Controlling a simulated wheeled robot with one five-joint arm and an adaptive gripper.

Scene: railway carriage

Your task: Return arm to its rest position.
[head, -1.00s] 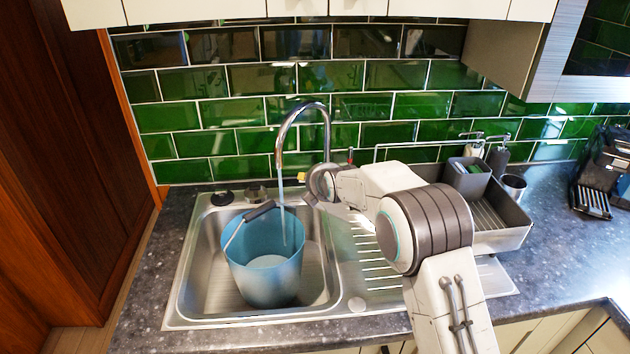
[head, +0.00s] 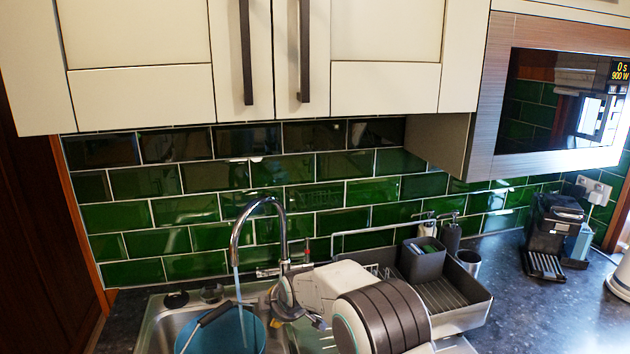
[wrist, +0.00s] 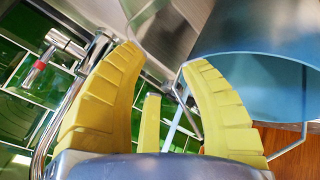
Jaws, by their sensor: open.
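The bucket (wrist: 240,38) also shows at the right of the wrist view, apart from the fingers.
A grey dish rack (head: 462,307) with a cutlery holder (head: 421,262) stands right of my arm. Wall cupboards (head: 270,50) and a microwave (head: 560,100) hang above. A coffee machine (head: 556,228) stands further right, with bare worktop (head: 505,262) before it.

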